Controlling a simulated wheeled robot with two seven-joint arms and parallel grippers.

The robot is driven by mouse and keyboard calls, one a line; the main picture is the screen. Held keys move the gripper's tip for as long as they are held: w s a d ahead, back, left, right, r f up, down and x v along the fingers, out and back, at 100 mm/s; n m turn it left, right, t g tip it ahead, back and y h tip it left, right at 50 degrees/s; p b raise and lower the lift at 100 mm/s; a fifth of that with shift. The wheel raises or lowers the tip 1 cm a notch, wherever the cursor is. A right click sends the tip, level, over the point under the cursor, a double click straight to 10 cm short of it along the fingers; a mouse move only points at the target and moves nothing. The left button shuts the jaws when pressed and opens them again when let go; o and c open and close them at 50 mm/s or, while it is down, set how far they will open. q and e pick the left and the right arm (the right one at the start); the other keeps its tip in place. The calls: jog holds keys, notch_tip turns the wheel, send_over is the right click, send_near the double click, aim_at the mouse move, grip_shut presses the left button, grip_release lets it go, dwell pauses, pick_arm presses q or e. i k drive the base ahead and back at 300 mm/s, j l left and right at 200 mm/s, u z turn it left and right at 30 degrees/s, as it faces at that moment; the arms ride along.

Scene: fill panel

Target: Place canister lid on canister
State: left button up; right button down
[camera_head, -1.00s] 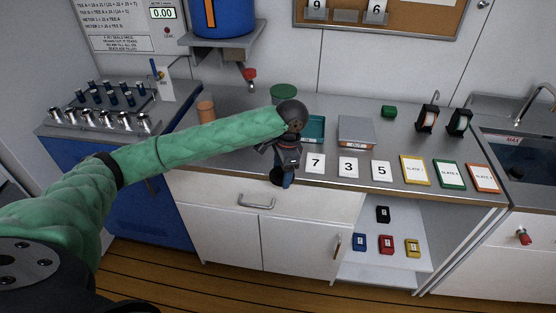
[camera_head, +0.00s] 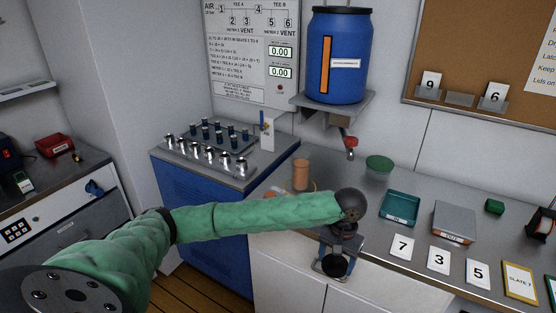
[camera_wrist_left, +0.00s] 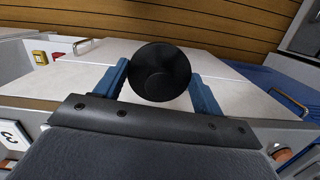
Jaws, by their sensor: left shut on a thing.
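My left gripper (camera_head: 335,262) points down in front of the counter's front edge. It is shut on a round black lid (camera_wrist_left: 160,72), which sits between the two blue fingers in the left wrist view. The lid also shows as a dark disc in the head view (camera_head: 335,267). An orange-brown cylinder (camera_head: 301,174), possibly the canister, stands upright on the counter behind my left forearm, apart from the lid. Whether its top is open is too small to tell. My right gripper is not in view.
A blue drum (camera_head: 352,60) stands on a wall shelf, with a red-handled tap (camera_head: 350,147) below. A green round container (camera_head: 379,166), teal tray (camera_head: 400,208), grey scale (camera_head: 454,222) and number cards (camera_head: 402,246) occupy the counter. The valve panel (camera_head: 215,150) stands left.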

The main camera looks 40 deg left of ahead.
aim_at(301, 156)
jog(key=i+j+u, duration=0.15)
jog(key=u, duration=0.3)
jog(key=i+j+u, duration=0.1)
jog(key=u, duration=0.3)
jog(key=i+u, duration=0.2)
jog(key=u, duration=0.25)
